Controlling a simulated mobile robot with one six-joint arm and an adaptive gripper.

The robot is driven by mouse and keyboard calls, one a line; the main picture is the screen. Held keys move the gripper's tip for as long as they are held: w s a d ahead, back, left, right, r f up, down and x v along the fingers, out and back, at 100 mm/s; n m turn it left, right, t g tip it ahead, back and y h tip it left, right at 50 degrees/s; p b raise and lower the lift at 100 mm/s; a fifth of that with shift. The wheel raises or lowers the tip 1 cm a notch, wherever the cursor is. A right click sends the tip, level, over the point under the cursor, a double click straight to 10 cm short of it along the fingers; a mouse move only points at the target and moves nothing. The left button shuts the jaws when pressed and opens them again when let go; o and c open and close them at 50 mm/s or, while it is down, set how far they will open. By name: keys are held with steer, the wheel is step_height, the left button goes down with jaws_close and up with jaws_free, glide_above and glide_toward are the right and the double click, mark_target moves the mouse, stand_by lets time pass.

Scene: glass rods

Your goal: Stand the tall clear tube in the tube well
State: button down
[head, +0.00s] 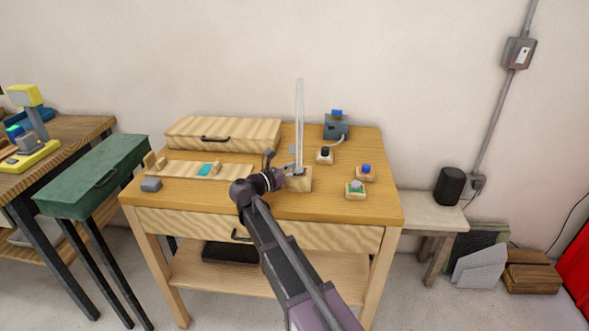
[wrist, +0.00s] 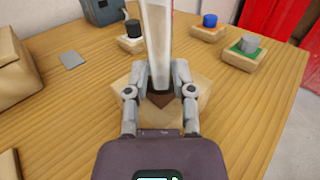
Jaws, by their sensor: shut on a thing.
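The tall clear tube (head: 299,115) stands upright at the wooden block that is the tube well (head: 300,184), on the right half of the table. In the wrist view the tube (wrist: 156,40) rises between my fingers, and its lower end is at the dark opening of the well (wrist: 194,105). My gripper (wrist: 158,75) is shut on the tube low down, just above the block. In the head view my gripper (head: 287,173) comes in from the left of the tube. I cannot tell how deep the tube's end sits in the well.
Small wooden blocks with a black cap (head: 325,155), a blue cap (head: 366,172) and a grey-green piece (head: 356,189) stand to the right. A blue-grey device (head: 336,127) is behind. A wooden case (head: 223,133) and a rack (head: 199,170) are at left.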

steer(key=shift+f, duration=0.15)
steer(key=c, duration=0.7)
jaws_free()
steer(key=shift+c, duration=0.2)
steer(key=shift+v, duration=5.5)
